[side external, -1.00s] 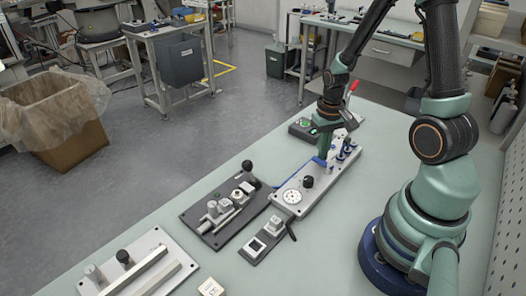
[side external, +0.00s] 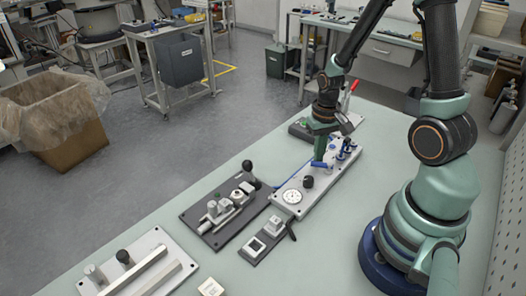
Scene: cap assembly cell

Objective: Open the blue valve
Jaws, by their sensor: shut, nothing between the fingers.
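The blue valve handle (side external: 320,165) is on the light grey panel (side external: 321,184) in the middle of the bench. It lies roughly left to right in the picture. My gripper (side external: 320,156) points down just above and behind the handle, shut and empty. Its fingertips overlap the handle's far edge in the picture, so I cannot tell whether they touch it. The valve's body is partly hidden by the fingers.
A round white dial (side external: 292,196) and a black knob (side external: 308,182) are on the panel's near end. Small blue parts (side external: 344,153) stand to its right, close to the gripper. A dark fixture plate (side external: 222,208) lies to the left.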

